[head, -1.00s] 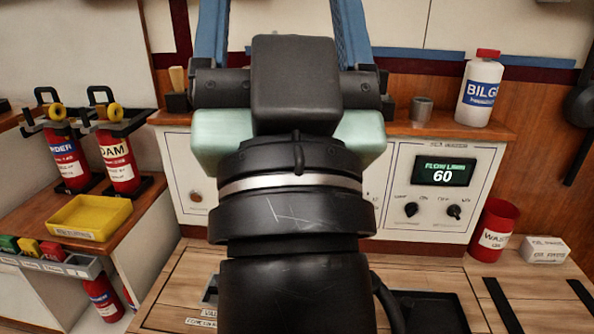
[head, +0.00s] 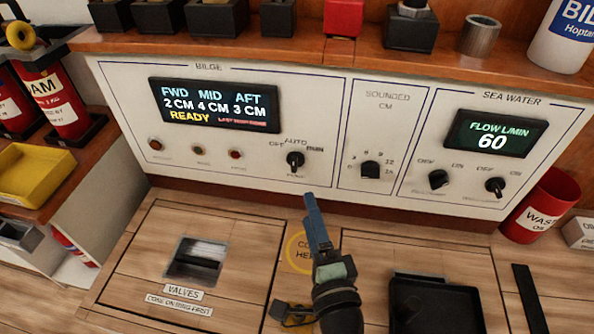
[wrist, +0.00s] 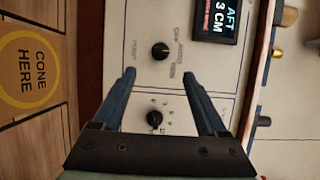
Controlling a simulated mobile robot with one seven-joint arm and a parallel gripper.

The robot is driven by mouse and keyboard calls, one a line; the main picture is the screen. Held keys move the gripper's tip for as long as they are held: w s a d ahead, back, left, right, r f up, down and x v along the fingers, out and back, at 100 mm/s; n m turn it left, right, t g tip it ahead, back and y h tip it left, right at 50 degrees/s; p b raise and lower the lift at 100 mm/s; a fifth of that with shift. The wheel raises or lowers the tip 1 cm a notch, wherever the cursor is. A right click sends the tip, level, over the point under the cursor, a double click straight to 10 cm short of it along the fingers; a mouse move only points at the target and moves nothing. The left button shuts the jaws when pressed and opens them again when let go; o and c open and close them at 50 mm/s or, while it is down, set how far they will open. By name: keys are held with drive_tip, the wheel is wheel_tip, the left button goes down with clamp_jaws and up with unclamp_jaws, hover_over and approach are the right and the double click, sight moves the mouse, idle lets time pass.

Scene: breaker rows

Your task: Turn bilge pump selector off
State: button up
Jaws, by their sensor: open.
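The bilge pump selector is a small black rotary knob (head: 295,159) on the white BILGE panel (head: 222,150), with OFF, AUTO and a third label around its top. The wrist view also shows the selector (wrist: 160,51), apart from and beyond the fingertips. I cannot tell which label its pointer faces. My gripper (head: 309,197) has blue fingers and is below the selector in the head view. In the wrist view my gripper (wrist: 159,75) is open, with nothing between its fingers. The BILGE display (head: 214,104) reads FWD 2, MID 4, AFT 3 CM and READY.
The SOUNDED CM knob (head: 370,169) is right of the selector. Two SEA WATER knobs (head: 438,179) are farther right. A wooden shelf edge (head: 250,47) juts out above the panel. The wooden counter has a valve recess (head: 196,259) and a black tray (head: 434,304).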

sight(296, 168)
drive_tip(key=w, duration=0.3)
drive_tip(key=w+a, duration=0.1)
drive_tip(key=w, duration=0.3)
drive_tip(key=w+a+b, duration=0.1)
drive_tip(key=w, duration=0.3)
drive_tip(key=shift+a, duration=0.1)
clamp_jaws()
